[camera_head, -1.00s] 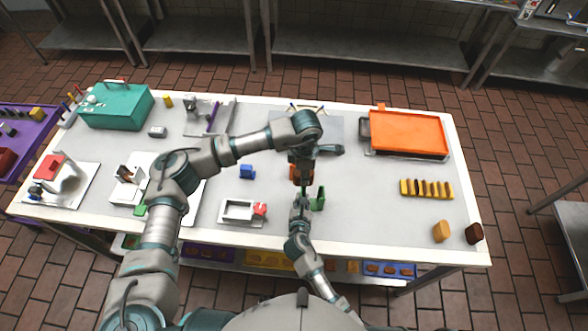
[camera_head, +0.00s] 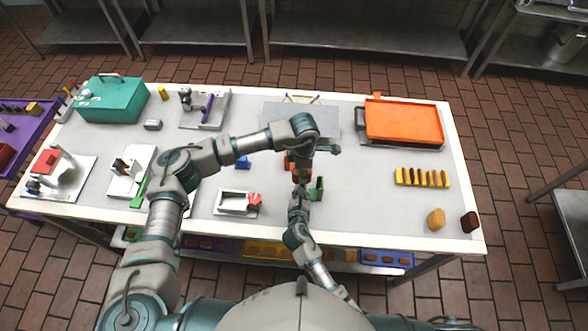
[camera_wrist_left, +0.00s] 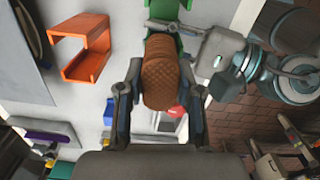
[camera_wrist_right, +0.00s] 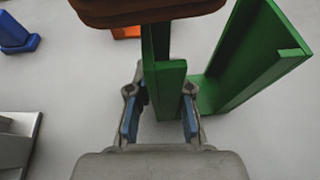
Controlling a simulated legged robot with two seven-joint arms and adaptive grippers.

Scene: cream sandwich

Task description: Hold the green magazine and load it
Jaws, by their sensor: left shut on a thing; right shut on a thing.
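The green magazine (camera_head: 317,188) stands near the front middle of the table. My right gripper (camera_wrist_right: 160,112) is shut on a green upright part of the magazine (camera_wrist_right: 245,60). My left gripper (camera_wrist_left: 160,95) is shut on a brown waffle-patterned biscuit (camera_wrist_left: 160,70), beside a green end of the magazine (camera_wrist_left: 172,15). In the right wrist view, the brown biscuit (camera_wrist_right: 150,8) is above the green upright. In the head view the biscuit is largely hidden by the grippers, so I cannot tell whether it touches the magazine.
An orange open holder (camera_wrist_left: 85,50) lies close by. A white tray with a red part (camera_head: 236,204) and a blue block (camera_head: 243,162) are to the left. A yellow row of brown pieces (camera_head: 422,178), an orange-topped tray (camera_head: 402,120) and two loose pieces are right.

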